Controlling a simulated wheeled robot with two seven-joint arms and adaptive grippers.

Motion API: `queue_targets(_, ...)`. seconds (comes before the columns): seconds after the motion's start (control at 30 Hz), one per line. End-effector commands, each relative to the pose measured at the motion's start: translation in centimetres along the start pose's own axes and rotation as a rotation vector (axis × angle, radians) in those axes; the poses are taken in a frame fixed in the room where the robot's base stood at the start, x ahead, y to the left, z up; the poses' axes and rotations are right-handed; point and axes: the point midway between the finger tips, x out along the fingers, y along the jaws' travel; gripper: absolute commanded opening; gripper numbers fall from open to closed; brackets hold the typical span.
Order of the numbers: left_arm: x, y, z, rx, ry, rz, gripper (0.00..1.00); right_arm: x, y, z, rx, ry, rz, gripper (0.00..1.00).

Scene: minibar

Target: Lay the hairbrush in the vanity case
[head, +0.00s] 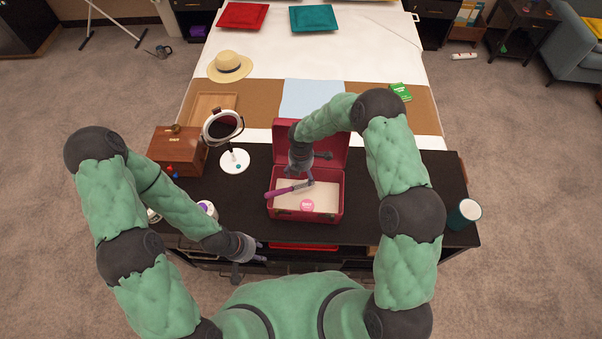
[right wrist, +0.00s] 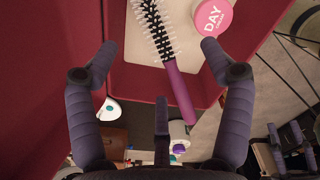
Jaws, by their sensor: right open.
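The hairbrush (head: 285,190) has a purple handle and a round bristled head. My right gripper (head: 300,172) is above the case, open, with fingers (right wrist: 158,62) spread and apart from the brush. My left gripper (head: 255,255) is low at the table's front edge, fingers spread and empty.
A pink round tin (head: 307,205) marked "DAY" lies in the case. The raised lid (head: 325,150) stands behind. On the dark table (head: 400,190) are a round mirror (head: 235,160), a wooden box (head: 177,150) and a teal-and-white cup (head: 465,213).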

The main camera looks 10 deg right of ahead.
Motion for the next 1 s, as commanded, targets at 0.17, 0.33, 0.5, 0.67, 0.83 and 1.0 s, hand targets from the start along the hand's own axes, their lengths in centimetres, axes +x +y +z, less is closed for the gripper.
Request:
queue_targets(0.17, 0.3, -0.1, 0.0, 0.000, -0.001, 0.000, 0.40, -4.0, 0.2, 0.1, 0.001, -0.003, 0.008, 0.81)
queue_targets(0.33, 0.4, -0.1, 0.0, 0.000, -0.001, 0.000, 0.40, -7.4, 0.2, 0.1, 0.001, -0.003, 0.007, 0.81)
queue_targets(0.5, 0.4, -0.1, 0.0, 0.000, -0.001, 0.000, 0.40, -9.9, 0.1, 0.1, 0.000, -0.002, 0.006, 0.81)
queue_targets(0.67, 0.4, -0.1, 0.0, 0.000, -0.001, 0.000, 0.40, -10.9, 0.0, 0.0, 0.005, 0.001, 0.002, 0.81)
queue_targets(0.83, 0.4, -0.1, 0.0, 0.000, -0.001, 0.000, 0.40, -8.4, -1.8, -1.4, 0.169, 0.067, 0.004, 0.81)
queue_targets(1.0, 0.4, -0.1, 0.0, 0.000, -0.001, 0.000, 0.40, -3.0, -6.6, -5.1, 0.655, 0.222, -0.015, 0.81)
